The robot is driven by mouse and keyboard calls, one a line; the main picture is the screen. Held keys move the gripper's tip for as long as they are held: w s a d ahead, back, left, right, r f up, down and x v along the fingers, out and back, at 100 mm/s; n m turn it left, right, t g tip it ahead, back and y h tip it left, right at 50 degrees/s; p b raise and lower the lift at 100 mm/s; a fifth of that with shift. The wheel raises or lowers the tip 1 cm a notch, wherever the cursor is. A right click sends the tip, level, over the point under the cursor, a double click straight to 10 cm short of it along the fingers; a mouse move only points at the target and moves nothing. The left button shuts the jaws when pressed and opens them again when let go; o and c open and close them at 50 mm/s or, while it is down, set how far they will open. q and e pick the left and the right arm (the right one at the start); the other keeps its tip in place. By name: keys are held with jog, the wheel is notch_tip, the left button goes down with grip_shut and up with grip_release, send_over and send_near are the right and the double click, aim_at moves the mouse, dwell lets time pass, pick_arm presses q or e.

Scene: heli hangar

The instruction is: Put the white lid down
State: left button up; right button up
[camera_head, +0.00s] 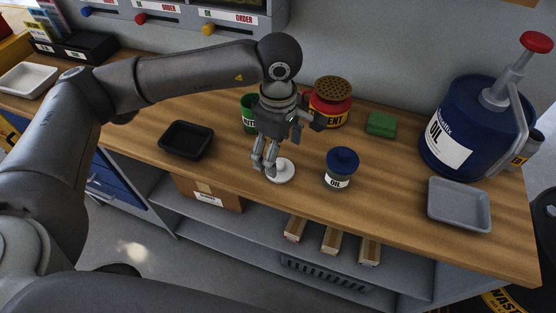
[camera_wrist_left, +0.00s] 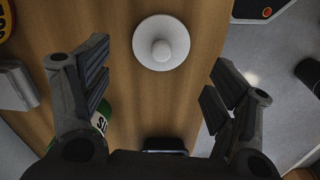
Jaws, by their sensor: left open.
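The white lid (camera_head: 284,174) lies flat on the wooden workbench (camera_head: 400,222), close to its front edge. In the left wrist view the lid (camera_wrist_left: 174,48) shows as a round disc with a knob in its middle. My left gripper (camera_head: 264,167) points down just beside and above the lid, and hides part of it in the head view. In the left wrist view the gripper's (camera_wrist_left: 157,88) fingers are wide apart with nothing between them. The lid shows beyond the fingertips, apart from them. My right gripper is not in view.
A green can (camera_head: 247,112) and a red container (camera_head: 331,106) stand behind my left gripper. A blue-lidded oil jar (camera_head: 341,167) stands to its right, a black tray (camera_head: 187,153) to its left. Farther right are a green block (camera_head: 381,124), a grey tray (camera_head: 459,225) and a large oil can (camera_head: 445,150).

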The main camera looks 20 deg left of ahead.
aim_at(278, 163)
pick_arm(q)
notch_tip(278, 163, up, 8)
jog(key=b, duration=0.1)
jog(key=shift+f, duration=0.2)
dwell(0.4)
